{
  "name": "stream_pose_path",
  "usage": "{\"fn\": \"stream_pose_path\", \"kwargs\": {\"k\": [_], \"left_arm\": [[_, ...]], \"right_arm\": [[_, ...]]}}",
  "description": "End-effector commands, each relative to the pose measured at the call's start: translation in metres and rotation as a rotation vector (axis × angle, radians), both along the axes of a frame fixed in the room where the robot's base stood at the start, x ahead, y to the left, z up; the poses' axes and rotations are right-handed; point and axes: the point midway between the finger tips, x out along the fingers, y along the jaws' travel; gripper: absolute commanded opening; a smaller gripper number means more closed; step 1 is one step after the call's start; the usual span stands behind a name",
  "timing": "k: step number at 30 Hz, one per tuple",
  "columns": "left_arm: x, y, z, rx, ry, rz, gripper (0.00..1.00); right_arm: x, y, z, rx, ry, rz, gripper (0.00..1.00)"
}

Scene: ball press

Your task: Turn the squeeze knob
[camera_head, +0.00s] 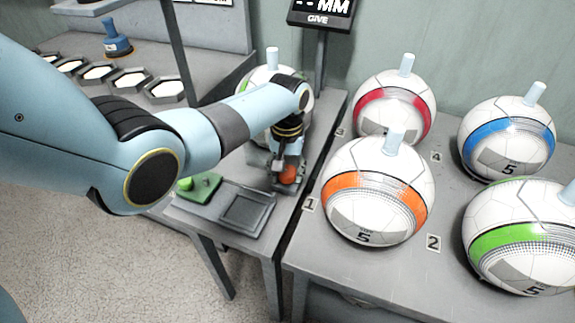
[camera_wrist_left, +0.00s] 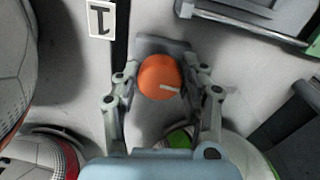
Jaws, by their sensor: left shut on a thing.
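The orange squeeze knob (camera_head: 289,174) sits on a grey base on the narrow grey table, below my left gripper (camera_head: 277,172). In the left wrist view the knob (camera_wrist_left: 157,72) is a round orange cap with a white mark pointing right and slightly down. My left gripper (camera_wrist_left: 162,88) has one finger on each side of the knob and is shut on it. The display (camera_head: 320,8) at the top reads "-- MM" over "GIVE". A ball with a green band (camera_head: 262,83) stands behind my left arm, partly hidden. My right gripper is not in view.
Balls with orange (camera_head: 362,207), red (camera_head: 375,103), blue (camera_head: 494,134) and green (camera_head: 515,238) bands stand on the right table. A tray (camera_head: 227,206) and a green button box (camera_head: 200,186) lie left of the knob. A blue stamp (camera_head: 116,40) and several hexagonal pads stand further back.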

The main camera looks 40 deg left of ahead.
Motion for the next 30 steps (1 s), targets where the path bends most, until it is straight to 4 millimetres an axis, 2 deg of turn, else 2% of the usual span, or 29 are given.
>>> {"fn": "stream_pose_path", "kwargs": {"k": [3, 15, 30], "left_arm": [[0.000, 0.001, 0.003, 0.000, 0.000, -0.106, 0.10], [0.001, 0.002, 0.001, 0.000, -0.002, -0.396, 0.10], [0.001, 0.002, 0.000, 0.001, -0.001, -0.509, 0.11]], "right_arm": [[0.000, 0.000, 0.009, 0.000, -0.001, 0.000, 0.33], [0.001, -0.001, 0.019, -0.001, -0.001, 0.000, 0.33], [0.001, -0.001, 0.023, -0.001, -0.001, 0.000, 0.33]]}}
